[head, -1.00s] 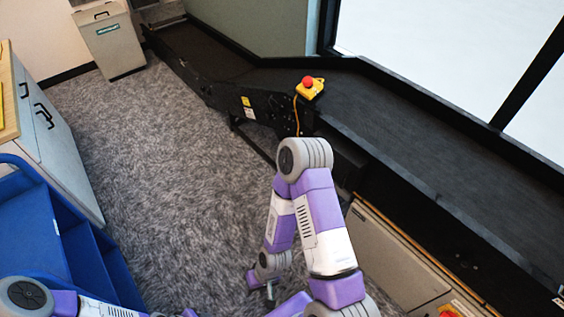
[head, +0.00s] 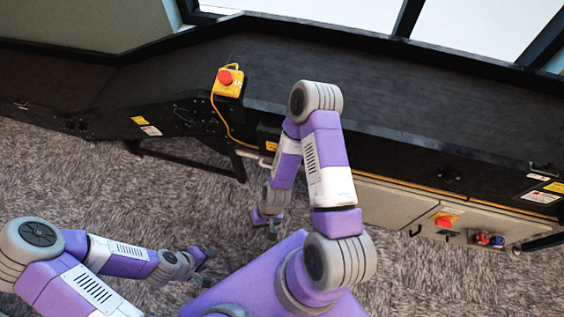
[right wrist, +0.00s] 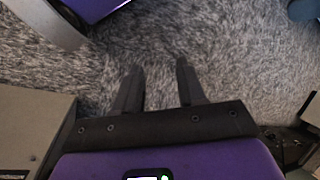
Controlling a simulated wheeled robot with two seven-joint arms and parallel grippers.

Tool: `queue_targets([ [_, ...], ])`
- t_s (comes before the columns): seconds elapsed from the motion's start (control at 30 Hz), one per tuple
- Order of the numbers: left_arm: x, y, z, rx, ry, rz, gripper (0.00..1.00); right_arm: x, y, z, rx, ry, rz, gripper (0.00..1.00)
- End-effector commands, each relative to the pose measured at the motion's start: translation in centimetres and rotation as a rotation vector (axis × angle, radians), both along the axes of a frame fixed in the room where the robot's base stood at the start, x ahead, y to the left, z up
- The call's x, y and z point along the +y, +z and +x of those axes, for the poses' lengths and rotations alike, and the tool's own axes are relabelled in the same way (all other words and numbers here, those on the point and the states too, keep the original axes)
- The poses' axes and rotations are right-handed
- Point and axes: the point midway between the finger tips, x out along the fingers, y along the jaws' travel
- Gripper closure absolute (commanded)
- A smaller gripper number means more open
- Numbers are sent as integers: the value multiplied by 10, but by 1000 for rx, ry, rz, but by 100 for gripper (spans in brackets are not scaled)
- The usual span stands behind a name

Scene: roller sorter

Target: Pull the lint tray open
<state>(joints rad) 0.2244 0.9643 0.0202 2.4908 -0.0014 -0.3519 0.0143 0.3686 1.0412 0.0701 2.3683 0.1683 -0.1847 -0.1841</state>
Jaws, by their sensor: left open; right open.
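I cannot single out the lint tray for certain. Beige panels (head: 395,203) sit under the black conveyor, with a small dark handle (head: 415,232) at their lower edge. My right gripper (head: 270,228) hangs over the carpet, left of the panels and apart from them. In the right wrist view its two dark fingers (right wrist: 158,72) are spread with only carpet between them. My left gripper (head: 205,260) is further left, low over the carpet, open and touching nothing visible.
The black conveyor (head: 380,115) runs across the back. A yellow box with a red button (head: 229,82) sits on its edge, its orange cable hanging down. A red-and-yellow switch (head: 444,220) and small red and blue items (head: 488,239) are at right. Carpet (head: 120,185) is clear at left.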

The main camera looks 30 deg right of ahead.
Motion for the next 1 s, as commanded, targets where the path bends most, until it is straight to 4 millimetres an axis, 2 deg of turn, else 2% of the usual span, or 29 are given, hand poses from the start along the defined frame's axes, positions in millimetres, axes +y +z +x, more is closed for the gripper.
queue_targets([
  [0.03,0,-8,-1,1,1,1,57,-3,-21,-1,58,-45,44,60],
  [0.17,0,-20,-1,2,1,1,57,0,-57,9,159,-176,257,60],
  [0.27,0,-29,-1,1,1,1,57,-2,-74,36,138,-321,476,60],
  [0.33,0,-35,-1,1,1,1,57,-15,-83,64,58,-447,626,60],
  [0.43,0,-43,0,1,1,1,57,-54,-93,106,-135,-639,794,60],
  [0.5,0,-48,0,1,1,1,57,-93,-100,129,-298,-770,859,60],
  [0.6,0,-53,0,0,1,0,57,-151,-107,146,-518,-928,886,60],
  [0.7,0,-55,0,0,1,0,57,-196,-111,150,-683,-1036,870,60],
  [0.83,0,-58,0,0,1,0,57,-224,-113,152,-789,-1098,846,60],
  [1.0,0,-65,0,0,1,0,57,-222,-116,171,-805,-1104,843,60],
])
